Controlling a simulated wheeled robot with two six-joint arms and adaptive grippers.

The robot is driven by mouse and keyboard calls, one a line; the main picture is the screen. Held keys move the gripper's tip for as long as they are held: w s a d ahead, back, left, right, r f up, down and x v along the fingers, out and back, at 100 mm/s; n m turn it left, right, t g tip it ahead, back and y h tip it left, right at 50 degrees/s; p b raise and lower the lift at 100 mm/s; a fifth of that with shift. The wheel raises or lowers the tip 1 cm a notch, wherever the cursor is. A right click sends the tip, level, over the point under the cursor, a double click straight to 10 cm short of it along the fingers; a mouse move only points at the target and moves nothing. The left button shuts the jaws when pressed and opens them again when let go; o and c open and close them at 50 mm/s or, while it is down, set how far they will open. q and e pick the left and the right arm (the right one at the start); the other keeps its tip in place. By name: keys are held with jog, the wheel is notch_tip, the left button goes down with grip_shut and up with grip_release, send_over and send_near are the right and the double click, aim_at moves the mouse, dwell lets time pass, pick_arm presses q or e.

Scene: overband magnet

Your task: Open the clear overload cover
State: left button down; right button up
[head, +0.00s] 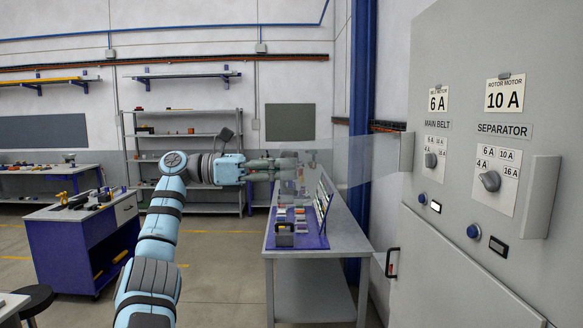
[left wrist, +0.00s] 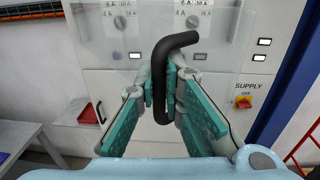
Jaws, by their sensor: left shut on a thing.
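The clear overload cover (head: 362,160) stands swung out from the grey cabinet, away from its face, on the side of the left grey block (head: 407,151). Its free end lies near my left gripper (head: 287,165), which is far out to the left of the cabinet. In the left wrist view, my left gripper (left wrist: 163,85) is shut on the black bent handle (left wrist: 178,42). The clear cover (left wrist: 100,40) shows there as a see-through sheet behind the handle. The separator knob (head: 489,181) and main belt knob (head: 430,160) are uncovered. My right gripper is not in view.
A grey bench (head: 340,240) with a blue mat and small parts stands below my left gripper. A blue column (head: 361,90) rises behind the cover. A blue workbench (head: 75,245) is at left. A red and yellow supply switch (left wrist: 243,102) shows in the left wrist view.

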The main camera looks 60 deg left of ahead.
pick_arm(q)
jog(key=c, duration=1.8)
grip_release()
jog(key=shift+a, duration=0.1)
jog(key=shift+c, duration=0.2)
jog(key=v, duration=0.7)
jog(key=shift+s+a, duration=0.15)
jog(key=shift+c, duration=0.6)
